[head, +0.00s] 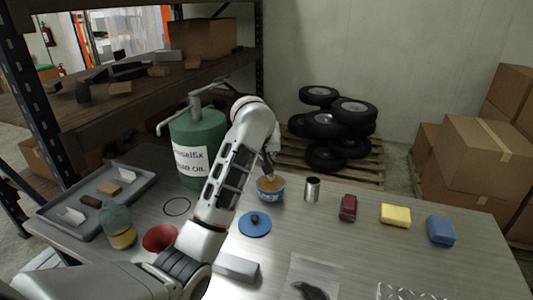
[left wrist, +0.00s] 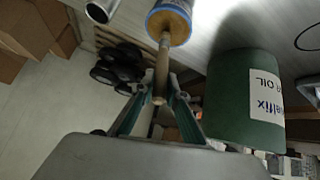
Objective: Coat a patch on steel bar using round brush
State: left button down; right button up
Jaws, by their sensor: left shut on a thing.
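My left gripper (head: 268,155) is above a small blue tub (head: 270,193) with tan contents. In the left wrist view, my left gripper (left wrist: 158,100) is shut on the wooden handle of the round brush (left wrist: 162,65). The brush's far end reaches the mouth of the tub (left wrist: 185,8); its bristles are hidden, so I cannot tell how deep they sit. A plain grey bar (head: 237,267), seemingly the steel bar, lies on the table in front of my left arm, partly hidden by it. My right gripper is not in view.
A steel cup (head: 312,189) stands right of the tub, with maroon (head: 348,208), yellow (head: 395,215) and blue (head: 440,230) blocks beyond. A blue lid (head: 255,225) lies before the tub. A green oil can (head: 192,158) and a red funnel (head: 160,238) stand left.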

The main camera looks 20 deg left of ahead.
pick_arm(q)
jog(key=shift+f, duration=0.25)
jog(key=shift+f, duration=0.2)
dwell(0.7)
jog(key=shift+r, duration=3.55)
